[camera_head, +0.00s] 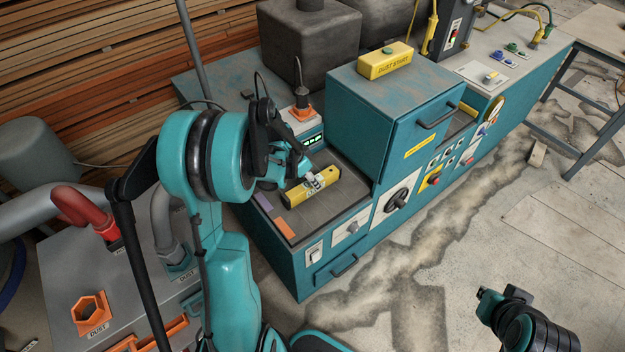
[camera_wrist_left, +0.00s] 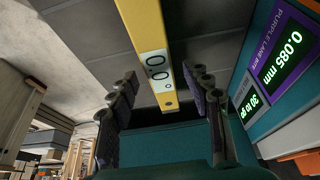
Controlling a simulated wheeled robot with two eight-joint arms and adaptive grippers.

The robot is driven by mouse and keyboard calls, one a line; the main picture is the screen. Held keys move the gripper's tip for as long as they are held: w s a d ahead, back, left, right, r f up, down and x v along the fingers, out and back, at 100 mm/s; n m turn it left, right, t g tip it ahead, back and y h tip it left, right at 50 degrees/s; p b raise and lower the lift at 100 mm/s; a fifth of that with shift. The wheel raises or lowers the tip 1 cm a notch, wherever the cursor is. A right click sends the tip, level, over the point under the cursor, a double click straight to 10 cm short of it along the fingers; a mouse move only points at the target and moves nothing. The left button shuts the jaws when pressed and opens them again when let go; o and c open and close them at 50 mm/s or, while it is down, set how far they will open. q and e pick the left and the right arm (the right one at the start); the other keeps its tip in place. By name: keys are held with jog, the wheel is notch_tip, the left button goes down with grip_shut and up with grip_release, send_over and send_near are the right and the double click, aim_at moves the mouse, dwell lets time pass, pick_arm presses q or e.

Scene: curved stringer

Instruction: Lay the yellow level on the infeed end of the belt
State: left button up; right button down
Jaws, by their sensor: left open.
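The yellow level (camera_head: 297,195) lies flat on the dark belt (camera_head: 325,211) at the near-left end of the teal machine. My left gripper (camera_head: 314,182) is open right at the level, with its fingers over the level's middle. In the left wrist view the level (camera_wrist_left: 140,30), with a white "0.0°" display, runs between the two spread fingers (camera_wrist_left: 160,92). A gap shows between the level and each finger there. My right gripper (camera_head: 487,302) is at the lower right, away from the machine; its jaws are too unclear to judge.
A teal hood (camera_head: 385,105) with a yellow "DUST START" box (camera_head: 385,60) stands just beyond the belt's open end. A small orange-and-grey device (camera_head: 302,118) with a green-lit display stands behind the belt. A grey bench (camera_head: 65,270) with hoses is at the left.

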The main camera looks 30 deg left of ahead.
pick_arm(q)
jog(key=p+v, duration=0.2)
jog(key=v, duration=0.6)
jog(key=s+d+r+n+t+y, duration=0.1)
jog(key=s+d+r+n, duration=0.1)
jog(key=s+d+r, duration=0.3)
jog(key=s+d+r+n+t, duration=0.2)
jog(key=s+d+r, duration=0.3)
jog(key=s+d, duration=0.5)
jog(key=shift+d+y, duration=0.4)
jog(key=shift+d, duration=0.65)
jog(key=shift+s, duration=0.1)
jog(key=shift+f, duration=0.3)
